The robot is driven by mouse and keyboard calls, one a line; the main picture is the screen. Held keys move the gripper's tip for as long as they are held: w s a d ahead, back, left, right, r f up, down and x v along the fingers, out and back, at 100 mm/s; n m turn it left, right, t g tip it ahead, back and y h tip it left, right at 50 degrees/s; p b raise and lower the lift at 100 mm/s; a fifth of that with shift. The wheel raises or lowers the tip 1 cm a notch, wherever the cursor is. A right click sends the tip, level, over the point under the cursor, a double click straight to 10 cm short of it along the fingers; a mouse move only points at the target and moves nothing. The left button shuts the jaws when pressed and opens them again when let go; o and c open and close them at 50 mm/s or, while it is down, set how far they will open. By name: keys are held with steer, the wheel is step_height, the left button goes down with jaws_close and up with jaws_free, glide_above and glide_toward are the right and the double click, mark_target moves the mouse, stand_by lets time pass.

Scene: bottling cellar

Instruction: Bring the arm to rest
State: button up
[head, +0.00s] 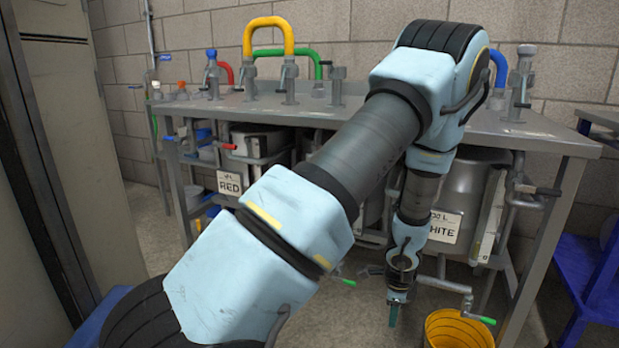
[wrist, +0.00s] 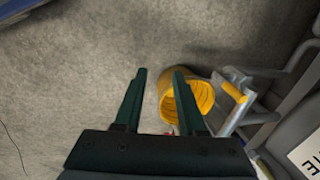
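My arm reaches forward across the head view and bends down at the elbow in front of the steel bench. My gripper (head: 393,312) hangs pointing down at the front of the bench, left of the yellow bucket. In the wrist view my gripper (wrist: 160,74) has its two dark green fingers apart, with only floor and part of the bucket showing between them. It holds nothing. The bucket (wrist: 190,104) lies below and partly behind the right finger.
The yellow bucket (head: 458,330) is below a tap with a green handle (head: 486,320). A blue stand (head: 590,285) is at right, a cabinet (head: 75,130) at left.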

steer(key=w+a+r+n+y+b, duration=0.1)
steer(key=w+a+r+n, duration=0.3)
steer(key=a+r+n, duration=0.7)
steer(key=s+a+r+n+b, duration=0.1)
steer(key=s+a+r+n, duration=0.4)
steer(key=a, duration=0.3)
steer(key=s+a+r+n+b, duration=0.1)
steer(key=s+a+r+n, duration=0.4)
steer(key=a, duration=0.4)
step_height(320, 180, up, 38)
steer(key=p, duration=3.8)
steer(key=shift+d+g+p, duration=0.3)
steer(key=shift+a, duration=0.1)
